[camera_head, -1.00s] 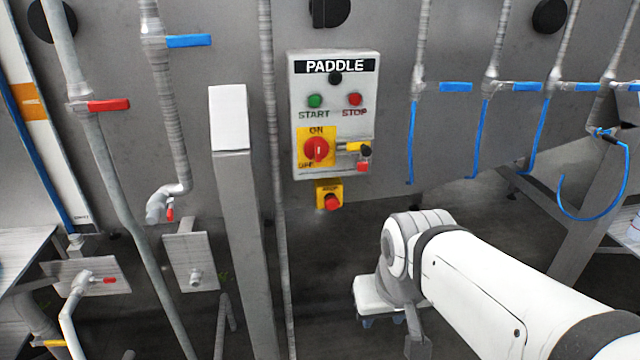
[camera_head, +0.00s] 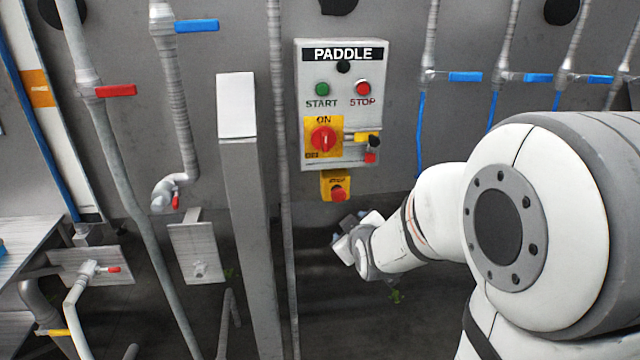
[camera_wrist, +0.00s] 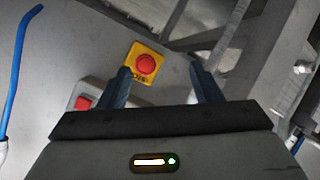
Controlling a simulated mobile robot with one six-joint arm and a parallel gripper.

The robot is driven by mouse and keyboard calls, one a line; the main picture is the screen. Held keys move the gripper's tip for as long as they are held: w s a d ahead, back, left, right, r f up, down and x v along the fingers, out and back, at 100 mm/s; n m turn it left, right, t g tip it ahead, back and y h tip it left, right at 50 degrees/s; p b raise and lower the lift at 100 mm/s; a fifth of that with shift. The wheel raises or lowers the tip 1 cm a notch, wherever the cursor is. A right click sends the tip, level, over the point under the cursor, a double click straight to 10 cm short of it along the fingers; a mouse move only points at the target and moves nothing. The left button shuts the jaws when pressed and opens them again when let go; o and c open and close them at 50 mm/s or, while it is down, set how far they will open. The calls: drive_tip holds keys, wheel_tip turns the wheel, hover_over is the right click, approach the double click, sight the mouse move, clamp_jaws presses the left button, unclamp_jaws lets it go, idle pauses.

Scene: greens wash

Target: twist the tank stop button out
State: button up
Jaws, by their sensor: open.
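The tank stop button (camera_head: 338,194) is a red mushroom knob on a small yellow box (camera_head: 328,178) under the PADDLE panel (camera_head: 298,90). My gripper (camera_head: 345,232) is just below the button in the head view, small and partly blurred there. In the wrist view the red button (camera_wrist: 146,64) on its yellow plate (camera_wrist: 131,58) lies ahead, nearer the left finger. My gripper (camera_wrist: 160,76) is open there, its two dark blue fingers apart with nothing held between them.
The panel carries a green START button (camera_head: 322,89), a red STOP button (camera_head: 363,88), a red rotary switch (camera_head: 322,139) and a padlock-like yellow and black part (camera_head: 368,139). A grey post (camera_head: 250,220) and a vertical pipe (camera_head: 284,220) stand left of the button.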

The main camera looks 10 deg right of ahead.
sight(339, 198)
drive_tip(key=w+n+t, duration=0.1)
drive_tip(key=w, duration=0.3)
drive_tip(key=w+f+n+t, duration=0.1)
drive_tip(key=w+t, duration=0.1)
drive_tip(key=w, duration=0.2)
drive_tip(key=w+n+t+p, duration=0.1)
drive_tip(key=w+n+t, duration=0.1)
drive_tip(key=w, duration=0.3)
drive_tip(key=shift+a+f, duration=0.1)
drive_tip(key=shift+f, duration=0.05)
